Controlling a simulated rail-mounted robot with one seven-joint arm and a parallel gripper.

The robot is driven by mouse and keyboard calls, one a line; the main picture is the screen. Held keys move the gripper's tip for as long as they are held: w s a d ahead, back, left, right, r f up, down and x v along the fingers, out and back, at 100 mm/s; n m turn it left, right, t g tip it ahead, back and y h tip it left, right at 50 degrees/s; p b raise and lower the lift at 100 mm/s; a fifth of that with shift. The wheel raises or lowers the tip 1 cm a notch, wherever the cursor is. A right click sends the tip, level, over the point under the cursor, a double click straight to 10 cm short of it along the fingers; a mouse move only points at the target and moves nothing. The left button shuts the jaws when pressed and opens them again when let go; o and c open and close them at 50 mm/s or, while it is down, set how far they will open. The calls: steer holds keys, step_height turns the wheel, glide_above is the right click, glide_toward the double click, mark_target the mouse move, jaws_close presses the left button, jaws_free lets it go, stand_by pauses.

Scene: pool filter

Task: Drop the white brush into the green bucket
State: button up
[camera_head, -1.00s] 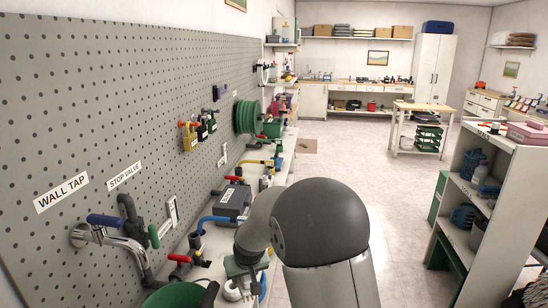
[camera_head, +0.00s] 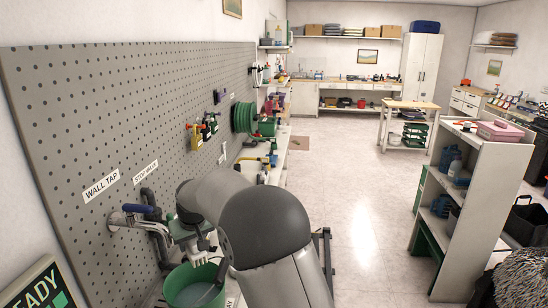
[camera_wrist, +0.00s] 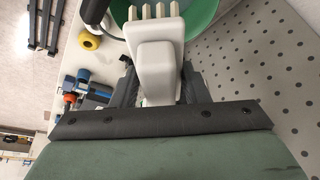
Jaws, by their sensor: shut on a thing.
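The white brush (camera_wrist: 156,62) is between the fingers of my gripper (camera_wrist: 158,84) in the wrist view, with its pronged end pointing away from me. My gripper is shut on it. The green bucket (camera_wrist: 207,14) shows behind the brush's far end at the top of the wrist view. In the head view the bucket (camera_head: 170,286) stands at the lower left, under the wall tap. There my gripper (camera_head: 200,247) is above the bucket's back rim with the brush hanging down. My arm hides part of the bucket's right side.
The wall tap (camera_head: 125,218) with a blue handle juts from the pegboard (camera_head: 110,110) close to my gripper. A yellow roll (camera_wrist: 88,43) and blue fittings (camera_wrist: 90,92) lie near the bucket. A white shelf unit (camera_head: 490,165) stands right, with clear floor between.

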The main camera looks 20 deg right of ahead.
steer(key=f+b, duration=0.1)
steer(key=f, duration=0.2)
steer(key=f+b, duration=0.2)
steer(key=f, duration=0.1)
steer(key=shift+w+d, duration=0.1)
steer(key=shift+w, duration=0.1)
steer(key=o, duration=1.1)
steer(key=shift+r, duration=0.15)
steer(key=b+v, duration=0.2)
steer(key=v, duration=1.5)
steer(key=shift+d+r+b, duration=0.1)
steer(key=shift+r+b, duration=0.05)
steer(key=shift+b, duration=0.25)
